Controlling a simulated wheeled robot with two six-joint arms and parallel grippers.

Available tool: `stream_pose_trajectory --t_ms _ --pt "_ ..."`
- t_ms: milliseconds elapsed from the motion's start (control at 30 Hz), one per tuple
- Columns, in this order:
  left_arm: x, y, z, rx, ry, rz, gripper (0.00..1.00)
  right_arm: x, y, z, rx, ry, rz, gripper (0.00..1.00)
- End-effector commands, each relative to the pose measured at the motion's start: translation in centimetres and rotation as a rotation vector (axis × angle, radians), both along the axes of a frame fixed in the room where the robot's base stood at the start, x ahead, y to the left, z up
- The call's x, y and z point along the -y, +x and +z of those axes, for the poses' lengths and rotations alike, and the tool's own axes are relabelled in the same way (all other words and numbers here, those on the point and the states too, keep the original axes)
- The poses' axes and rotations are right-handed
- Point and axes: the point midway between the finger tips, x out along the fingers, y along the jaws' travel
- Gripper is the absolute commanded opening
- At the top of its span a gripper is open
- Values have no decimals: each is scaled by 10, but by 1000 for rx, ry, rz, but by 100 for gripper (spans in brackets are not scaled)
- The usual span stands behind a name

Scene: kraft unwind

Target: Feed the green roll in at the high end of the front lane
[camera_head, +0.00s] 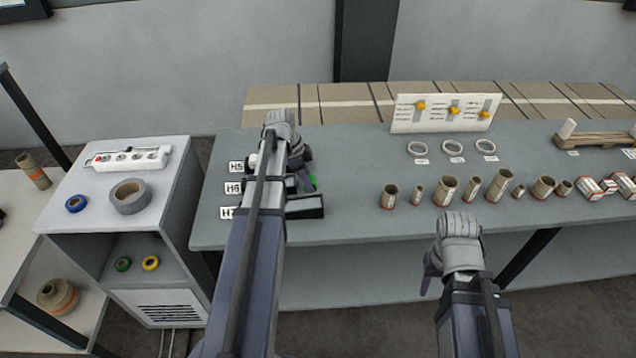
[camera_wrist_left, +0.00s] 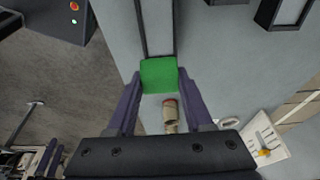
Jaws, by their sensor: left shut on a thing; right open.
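The front lane (camera_head: 306,207), on the row labelled H7, is partly hidden by my left arm. My right gripper (camera_head: 430,274) is in front of the table, open and apart from everything.
Several cardboard tubes (camera_head: 446,189) stand along the table's front, right of the lanes. White rings (camera_head: 453,147) and a panel with yellow sliders (camera_head: 447,113) are behind. A cabinet (camera_head: 180,200) at left carries tape rolls and a power strip. Bare tabletop lies between lanes and tubes.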

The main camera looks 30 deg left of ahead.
Motion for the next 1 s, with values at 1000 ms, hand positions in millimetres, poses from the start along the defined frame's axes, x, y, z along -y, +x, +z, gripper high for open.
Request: stream_pose_trajectory --t_ms 1000 --pt "-1 0 -43 1 1 2 0 0 0 -43 0 0 -1 50"
